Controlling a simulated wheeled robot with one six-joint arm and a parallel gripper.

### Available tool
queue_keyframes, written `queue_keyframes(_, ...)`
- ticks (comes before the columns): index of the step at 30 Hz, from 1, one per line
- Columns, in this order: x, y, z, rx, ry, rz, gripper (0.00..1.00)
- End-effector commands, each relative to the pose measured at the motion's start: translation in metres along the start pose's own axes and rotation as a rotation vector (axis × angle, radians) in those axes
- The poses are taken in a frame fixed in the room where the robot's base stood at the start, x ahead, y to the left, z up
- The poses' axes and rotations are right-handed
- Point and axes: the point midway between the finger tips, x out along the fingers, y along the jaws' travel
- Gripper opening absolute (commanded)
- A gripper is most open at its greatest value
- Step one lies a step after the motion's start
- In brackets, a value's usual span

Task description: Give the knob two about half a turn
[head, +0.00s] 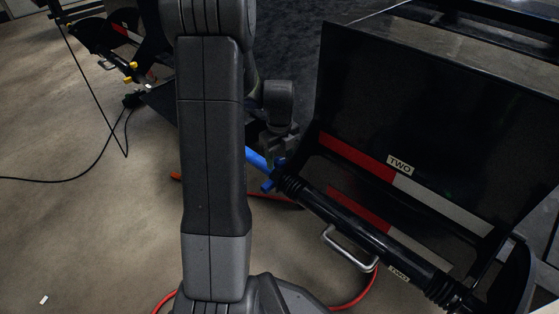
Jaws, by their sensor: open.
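The blue knob (257,159) sits at the upper left end of a ribbed black shaft on the black panel labelled TWO (400,166). A second blue part shows just below it, near the shaft end. My gripper (277,164) is open, at the blue knob. Dark shadow and the gripper itself cover part of the knob, so I cannot tell whether the fingers touch it or lie around it. My arm link crosses in front, just left of the knob.
A silver handle (349,249) sticks out below the shaft. An orange-red hose (354,302) and a black cable (86,166) lie on the floor. Another frame with yellow knobs (130,71) stands at the upper left. The concrete floor at left is mostly clear.

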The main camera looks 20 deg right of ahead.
Motion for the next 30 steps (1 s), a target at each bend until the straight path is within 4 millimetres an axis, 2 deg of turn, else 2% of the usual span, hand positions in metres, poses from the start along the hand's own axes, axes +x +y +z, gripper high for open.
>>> queue_keyframes(10,0.0037,0.0001,-0.0001,0.0,0.0,0.0,0.56)
queue_keyframes(17,0.0036,0.0001,0.0,0.0,0.0,0.0,0.12)
queue_keyframes(23,0.003,0.0001,0.0,-0.011,0.0,0.0,0.12)
queue_keyframes(30,0.0011,0.0002,0.0,-0.104,0.0,0.0,0.12)
